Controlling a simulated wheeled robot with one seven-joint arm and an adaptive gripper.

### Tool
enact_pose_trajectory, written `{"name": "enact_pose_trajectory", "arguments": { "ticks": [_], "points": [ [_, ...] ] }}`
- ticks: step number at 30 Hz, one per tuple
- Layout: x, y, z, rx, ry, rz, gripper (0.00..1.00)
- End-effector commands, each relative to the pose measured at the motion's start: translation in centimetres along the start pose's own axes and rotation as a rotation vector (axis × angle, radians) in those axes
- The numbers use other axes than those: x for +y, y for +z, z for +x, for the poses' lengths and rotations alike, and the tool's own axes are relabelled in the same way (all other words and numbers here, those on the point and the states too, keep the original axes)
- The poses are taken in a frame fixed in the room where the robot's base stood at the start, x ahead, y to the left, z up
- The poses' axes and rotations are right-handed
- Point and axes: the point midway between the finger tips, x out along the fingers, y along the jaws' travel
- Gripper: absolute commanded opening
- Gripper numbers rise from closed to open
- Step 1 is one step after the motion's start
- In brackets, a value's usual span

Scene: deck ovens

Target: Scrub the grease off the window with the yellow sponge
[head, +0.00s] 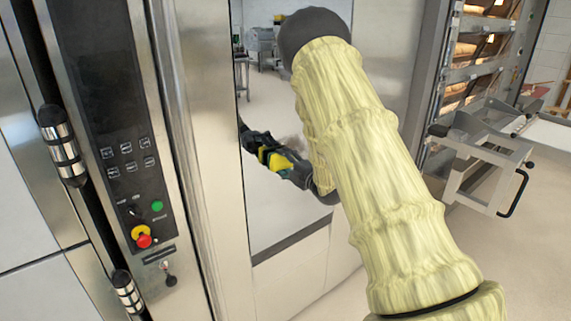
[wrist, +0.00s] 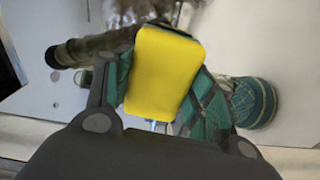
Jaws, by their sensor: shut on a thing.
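The yellow sponge (wrist: 165,75) is held between the teal-padded fingers of my gripper (wrist: 163,98) in the wrist view. In the head view the sponge (head: 281,162) shows small beside my gripper (head: 287,166), close to the shiny window (head: 300,215). A second yellow and dark shape to its left looks like their reflection in the window. I cannot tell whether the sponge touches the glass. A brownish blurred patch (wrist: 125,39) lies behind the sponge in the wrist view; it may be grease. My arm hides the window's right part in the head view.
A steel oven front with a dark control panel (head: 108,110) and a red knob (head: 143,240) stands at the left.

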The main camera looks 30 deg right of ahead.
Motion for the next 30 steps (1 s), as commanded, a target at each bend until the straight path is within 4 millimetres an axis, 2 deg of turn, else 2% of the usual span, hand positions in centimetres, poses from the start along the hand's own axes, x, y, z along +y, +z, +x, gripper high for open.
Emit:
{"name": "enact_pose_trajectory", "arguments": {
  "ticks": [23, 30],
  "points": [
    [0.0, 0.0, 1.1, 0.0, 0.0, 0.0, 0.36],
    [0.0, 0.8, 1.0, -0.001, 0.001, -0.001, 0.36]
  ]
}}
